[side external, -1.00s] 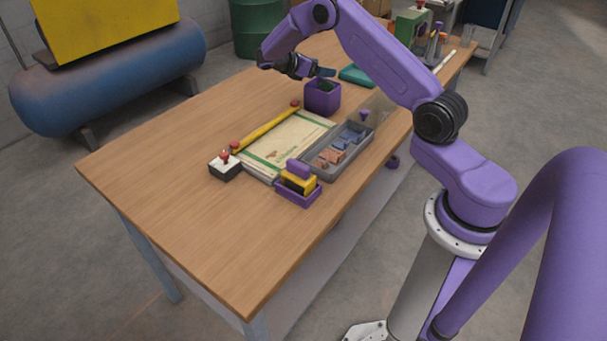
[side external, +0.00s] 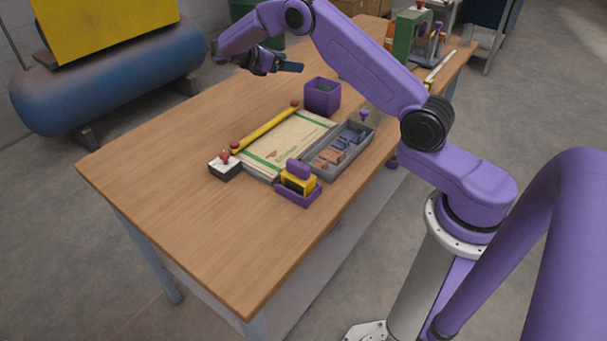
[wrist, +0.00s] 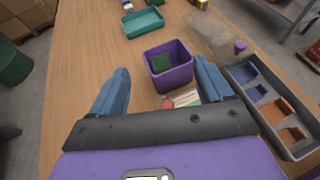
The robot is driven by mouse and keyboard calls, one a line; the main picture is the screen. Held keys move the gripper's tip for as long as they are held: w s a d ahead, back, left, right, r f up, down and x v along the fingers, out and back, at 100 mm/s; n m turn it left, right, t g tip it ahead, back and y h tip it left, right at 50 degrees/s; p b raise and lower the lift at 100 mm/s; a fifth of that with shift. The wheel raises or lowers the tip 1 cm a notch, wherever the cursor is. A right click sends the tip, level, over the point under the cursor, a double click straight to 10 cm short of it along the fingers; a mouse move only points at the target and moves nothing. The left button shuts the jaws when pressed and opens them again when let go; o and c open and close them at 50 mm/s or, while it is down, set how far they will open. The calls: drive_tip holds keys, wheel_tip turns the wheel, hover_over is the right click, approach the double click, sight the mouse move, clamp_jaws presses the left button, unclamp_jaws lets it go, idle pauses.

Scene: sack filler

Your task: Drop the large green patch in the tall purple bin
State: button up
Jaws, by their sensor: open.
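The tall purple bin (side external: 322,97) stands upright on the table at the far end of the paper sacks. It also shows in the wrist view (wrist: 170,73), between and beyond my fingers. A green patch (wrist: 161,62) lies inside the bin, low against one side; its full outline is hidden by the walls. My gripper (side external: 282,66) is open and empty, up and to the left of the bin in the side view. Its two blue fingers are well apart in the wrist view (wrist: 161,72) and touch nothing.
A grey divided tray (side external: 338,150) with blue and orange pieces lies beside the sack stack (side external: 290,143) and yellow bar (side external: 265,128). A stamp (side external: 225,165) and a purple holder (side external: 298,188) stand nearer. A teal tray (wrist: 143,22) lies beyond the bin. The table's left side is clear.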

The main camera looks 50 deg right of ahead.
drive_tip(key=v, duration=0.4)
drive_tip(key=shift+a, duration=0.25)
drive_tip(key=shift+w+r, duration=0.1)
